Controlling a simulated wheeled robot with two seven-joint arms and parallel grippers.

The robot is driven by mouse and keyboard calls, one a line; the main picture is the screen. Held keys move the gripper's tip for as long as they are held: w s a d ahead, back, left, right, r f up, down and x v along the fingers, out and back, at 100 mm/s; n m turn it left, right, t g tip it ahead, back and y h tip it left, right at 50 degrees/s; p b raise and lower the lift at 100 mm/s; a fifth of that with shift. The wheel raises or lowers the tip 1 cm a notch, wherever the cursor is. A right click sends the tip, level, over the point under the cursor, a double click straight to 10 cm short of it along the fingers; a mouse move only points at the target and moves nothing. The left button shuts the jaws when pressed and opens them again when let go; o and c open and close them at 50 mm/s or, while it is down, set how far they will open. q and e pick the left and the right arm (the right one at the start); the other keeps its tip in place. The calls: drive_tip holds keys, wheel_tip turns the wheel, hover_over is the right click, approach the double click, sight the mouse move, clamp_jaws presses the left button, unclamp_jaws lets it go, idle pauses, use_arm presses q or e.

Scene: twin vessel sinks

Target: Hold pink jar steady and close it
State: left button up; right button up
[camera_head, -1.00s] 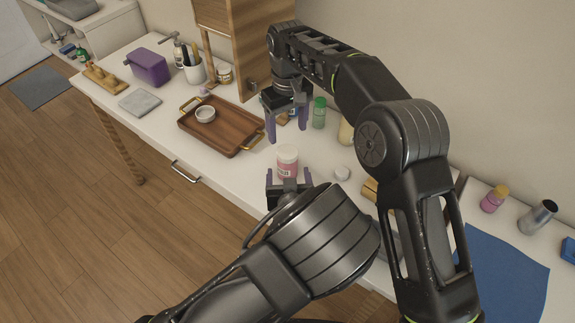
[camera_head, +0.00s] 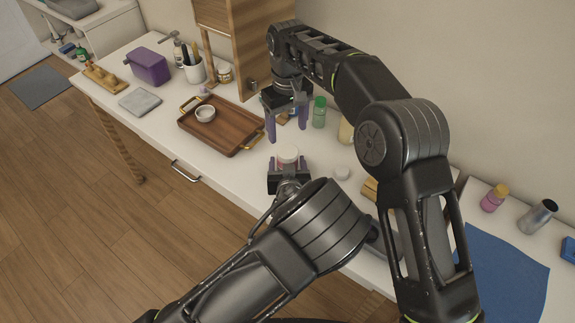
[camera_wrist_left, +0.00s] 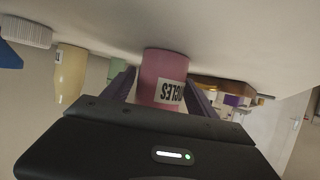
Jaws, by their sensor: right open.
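The pink jar (camera_head: 288,157) stands upright on the white counter with a pale top. In the left wrist view the jar (camera_wrist_left: 162,78) appears upside down with a white label; its upper end is hidden behind my gripper. My left gripper (camera_head: 288,166) has its purple fingers on either side of the jar; whether they press on it is unclear. A white ridged lid (camera_head: 342,173) lies on the counter right of the jar; it also shows in the left wrist view (camera_wrist_left: 25,31). My right gripper (camera_head: 287,126) is open, pointing down behind the jar, apart from it.
A wooden tray (camera_head: 222,127) with a small white bowl (camera_head: 205,113) lies to the left. A green bottle (camera_head: 319,112) and a pale yellow bottle (camera_head: 346,131) stand near my right gripper. A pink bottle (camera_head: 494,198) and blue mat (camera_head: 505,270) are at the right.

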use_arm(q)
clamp_jaws()
idle(0.5)
